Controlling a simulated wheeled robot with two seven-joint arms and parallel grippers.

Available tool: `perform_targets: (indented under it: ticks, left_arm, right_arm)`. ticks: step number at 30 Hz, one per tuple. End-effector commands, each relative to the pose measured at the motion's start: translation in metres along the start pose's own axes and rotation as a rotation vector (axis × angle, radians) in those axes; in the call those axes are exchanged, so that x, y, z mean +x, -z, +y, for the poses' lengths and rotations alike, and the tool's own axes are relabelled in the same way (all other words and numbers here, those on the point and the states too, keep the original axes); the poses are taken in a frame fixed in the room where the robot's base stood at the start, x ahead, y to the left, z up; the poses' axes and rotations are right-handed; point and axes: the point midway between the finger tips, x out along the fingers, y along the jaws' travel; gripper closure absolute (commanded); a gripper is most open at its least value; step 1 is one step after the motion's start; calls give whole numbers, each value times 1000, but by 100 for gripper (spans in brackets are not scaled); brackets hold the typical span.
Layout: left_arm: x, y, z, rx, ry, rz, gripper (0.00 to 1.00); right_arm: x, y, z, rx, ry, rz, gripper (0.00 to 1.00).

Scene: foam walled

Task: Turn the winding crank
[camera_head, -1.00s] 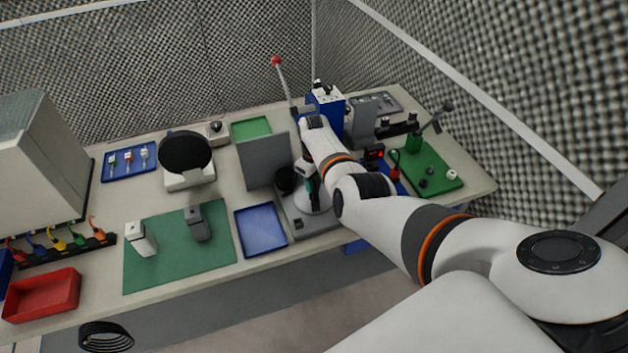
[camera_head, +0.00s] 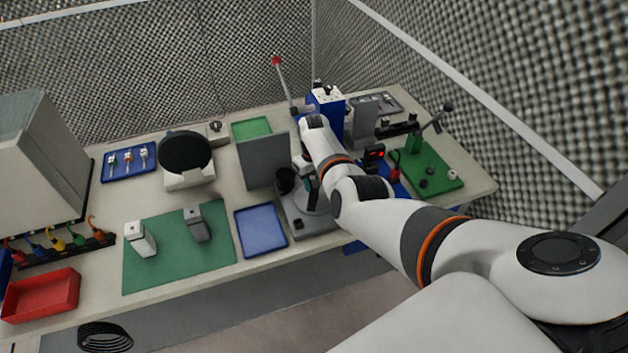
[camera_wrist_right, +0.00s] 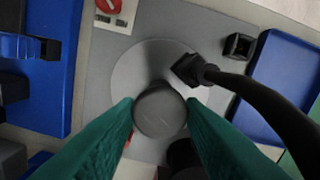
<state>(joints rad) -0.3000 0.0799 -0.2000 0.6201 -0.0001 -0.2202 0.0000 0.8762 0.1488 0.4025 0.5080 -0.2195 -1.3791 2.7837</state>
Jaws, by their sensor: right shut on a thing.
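The winding crank shows in the right wrist view as a pale round disc (camera_wrist_right: 125,85) with a dark grey round knob (camera_wrist_right: 159,115) standing on it. My right gripper (camera_wrist_right: 160,106) has green fingers on both sides of the knob and is shut on it. In the head view the gripper (camera_head: 312,188) is small and partly hidden by my right wrist, above the disc on a grey base (camera_head: 318,224). The knob is hidden there. My left gripper is not in view.
A grey upright panel (camera_head: 263,160) and a black cylinder (camera_head: 286,178) stand close left of my gripper. A blue tray (camera_head: 261,230) lies left of the base. In the wrist view a black cable (camera_wrist_right: 262,98) crosses near the right finger. A green board (camera_head: 430,170) lies to the right.

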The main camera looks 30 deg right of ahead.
Motion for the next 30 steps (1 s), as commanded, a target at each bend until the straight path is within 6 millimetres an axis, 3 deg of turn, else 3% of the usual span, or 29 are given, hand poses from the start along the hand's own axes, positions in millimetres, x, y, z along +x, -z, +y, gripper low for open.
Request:
perform_targets:
  ticks: [11, 12, 16, 25, 30]
  left_arm:
    - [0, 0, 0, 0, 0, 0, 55]
    - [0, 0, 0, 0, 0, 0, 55]
    - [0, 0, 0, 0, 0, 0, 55]
    - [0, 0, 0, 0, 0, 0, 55]
    - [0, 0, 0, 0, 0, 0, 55]
  right_arm:
    - [-3, 2, 1, 3, -3, 7, 87]
    - [-3, 2, 1, 3, -3, 8, 61]
    - [-2, 2, 1, 3, -2, 6, 42]
    - [-2, 1, 0, 2, -1, 2, 42]
    - [-12, 1, 0, 2, -1, 4, 42]
